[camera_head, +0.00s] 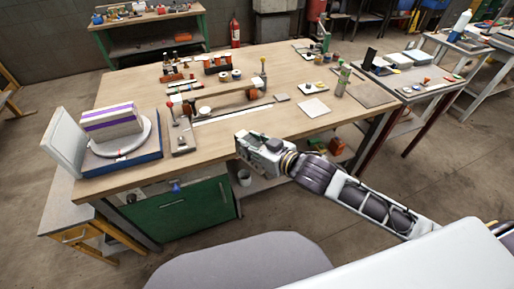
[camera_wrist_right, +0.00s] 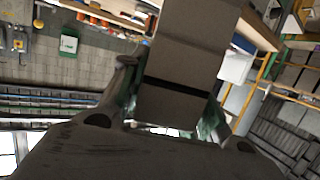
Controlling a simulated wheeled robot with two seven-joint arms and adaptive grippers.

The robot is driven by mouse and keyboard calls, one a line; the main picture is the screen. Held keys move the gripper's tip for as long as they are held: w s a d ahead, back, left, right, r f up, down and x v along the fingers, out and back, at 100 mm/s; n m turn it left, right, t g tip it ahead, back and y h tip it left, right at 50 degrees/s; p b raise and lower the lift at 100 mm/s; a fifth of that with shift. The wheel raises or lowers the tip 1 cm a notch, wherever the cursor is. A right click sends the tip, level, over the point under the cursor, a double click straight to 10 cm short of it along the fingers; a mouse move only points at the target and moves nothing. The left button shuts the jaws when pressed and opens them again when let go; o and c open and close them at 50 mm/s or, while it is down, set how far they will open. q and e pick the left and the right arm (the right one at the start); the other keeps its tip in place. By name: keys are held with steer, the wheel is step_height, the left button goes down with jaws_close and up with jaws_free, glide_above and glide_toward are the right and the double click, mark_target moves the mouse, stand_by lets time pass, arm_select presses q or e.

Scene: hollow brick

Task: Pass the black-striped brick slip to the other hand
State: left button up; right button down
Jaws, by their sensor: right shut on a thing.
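The black-striped brick slip (camera_wrist_right: 182,62) fills the upper middle of the right wrist view, a flat grey-brown piece with a dark band across it. My right gripper (camera_wrist_right: 172,108) is shut on it, with a finger along each side. In the head view my right gripper (camera_head: 250,146) is at the front edge of the workbench, left of its forearm. There I cannot clearly tell the slip from the gripper. My left gripper is not in view.
The wooden workbench (camera_head: 240,120) carries a purple-striped block (camera_head: 111,123) on a blue-based stand at left, with tools and small parts further back. A grey rounded surface (camera_head: 235,265) lies in front, with open floor beyond.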

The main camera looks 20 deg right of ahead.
mark_target(237, 137)
steer(key=a+r+n+g+y, duration=0.1)
steer(key=a+r+n+y, duration=0.1)
steer(key=a+r, duration=0.2)
steer(key=shift+s+r+g, duration=0.15)
steer(key=shift+r+g, duration=0.15)
steer(key=shift+r, duration=0.75)
steer(key=shift+a, duration=0.1)
steer(key=shift+y, duration=0.3)
steer(key=w+a+f+n+g+y, duration=0.3)
steer(key=w+a+f+n+g, duration=0.1)
steer(key=f, duration=0.1)
steer(key=shift+w+a+f+n, duration=0.2)
steer(key=shift+w+f+n, duration=0.05)
steer(key=shift+f+n, duration=0.05)
stand_by(1.0)
steer(key=shift+w+f+g, duration=0.1)
steer(key=shift+g, duration=0.2)
steer(key=shift+d+f+n+g+y, duration=0.1)
steer(key=shift+d+n+g+y, duration=0.2)
steer(key=shift+n+g, duration=0.1)
stand_by(0.6)
steer(key=shift+d+n+g, duration=0.1)
steer(key=shift+n+g, duration=0.2)
